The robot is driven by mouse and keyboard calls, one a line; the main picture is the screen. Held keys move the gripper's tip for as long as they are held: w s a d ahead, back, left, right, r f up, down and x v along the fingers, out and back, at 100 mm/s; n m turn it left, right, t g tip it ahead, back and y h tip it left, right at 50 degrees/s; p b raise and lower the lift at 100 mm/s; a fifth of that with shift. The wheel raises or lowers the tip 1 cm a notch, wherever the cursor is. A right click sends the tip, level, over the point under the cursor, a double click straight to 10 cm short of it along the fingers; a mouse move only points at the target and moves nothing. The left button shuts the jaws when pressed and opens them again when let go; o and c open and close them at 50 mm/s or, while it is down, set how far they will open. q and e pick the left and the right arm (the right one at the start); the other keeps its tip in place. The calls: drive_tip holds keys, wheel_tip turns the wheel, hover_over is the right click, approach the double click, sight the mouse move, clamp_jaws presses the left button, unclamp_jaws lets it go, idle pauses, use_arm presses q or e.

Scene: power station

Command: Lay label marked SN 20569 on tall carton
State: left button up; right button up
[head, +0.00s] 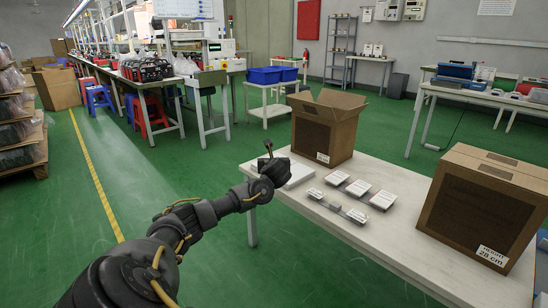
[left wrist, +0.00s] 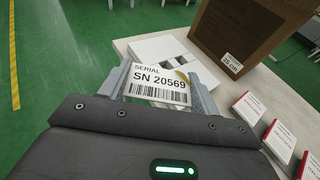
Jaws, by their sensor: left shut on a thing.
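My left gripper (head: 268,150) is over the table's left end. In the left wrist view its two fingers (left wrist: 160,84) are shut on a white label (left wrist: 160,86) reading SERIAL SN 20569 with a barcode. The label is held in the air, apart from both cartons. An open-topped brown carton (head: 325,128) stands at the back of the table, its tag reading 25 cm in the left wrist view (left wrist: 232,63). A closed brown carton (head: 485,200) stands at the right, its tag reading HEIGHT 28 cm. My right gripper is not in view.
The white table (head: 385,240) holds several red-edged white cards (head: 358,187) and small grey pieces (head: 336,206) between the cartons. A flat white block (head: 300,174) lies beside my left gripper. The table's front strip is clear.

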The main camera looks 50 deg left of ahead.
use_arm(q)
drive_tip(key=d+f+m+t+h, duration=0.1)
drive_tip(key=d+m+t+h, duration=0.3)
drive_tip(key=d, duration=2.2)
drive_tip(key=s+d+r+m+h, duration=0.3)
drive_tip(key=s+d+r, duration=0.1)
drive_tip(key=d, duration=0.5)
drive_tip(key=s+d+r+m+t+h, duration=0.1)
drive_tip(key=s+d+r+m+h, duration=0.2)
drive_tip(key=d, duration=0.7)
wheel_tip(320, 180, up, 2)
drive_tip(key=shift+s+d+r+t+h, duration=0.1)
drive_tip(key=shift+s+d+t+h, duration=0.2)
drive_tip(key=shift+s+h, duration=0.4)
